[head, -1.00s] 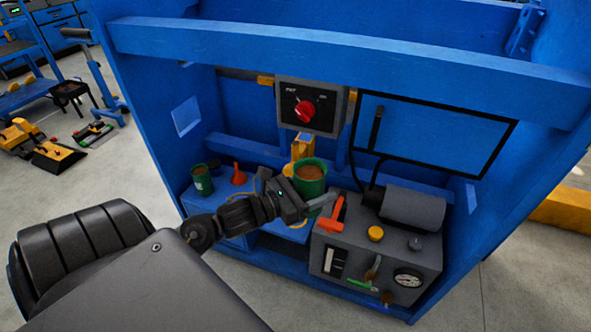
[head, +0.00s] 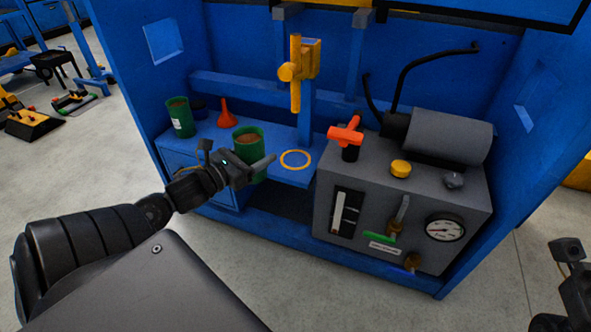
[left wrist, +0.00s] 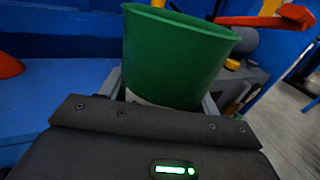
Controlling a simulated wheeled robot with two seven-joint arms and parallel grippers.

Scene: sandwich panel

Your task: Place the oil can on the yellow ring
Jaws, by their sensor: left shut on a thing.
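The oil can seems to be the green can (head: 248,137) with brown contents. My left gripper (head: 250,168) is shut on its side and holds it upright. In the left wrist view, the green can (left wrist: 175,55) fills the space between the fingers, with its lower part hidden. The yellow ring (head: 295,151) lies flat on the blue shelf (head: 290,175), bare, just right of the held can. I cannot tell whether the can touches the shelf. My right gripper (head: 568,262) shows only partly at the right edge, with its fingers unclear.
Another green can (head: 181,120) with a white label and a red funnel (head: 226,113) stand on the shelf to the left. A yellow valve handle (head: 296,72) rises behind the ring. Right of it is a grey pump unit (head: 400,205) with a red-orange handle (head: 346,131).

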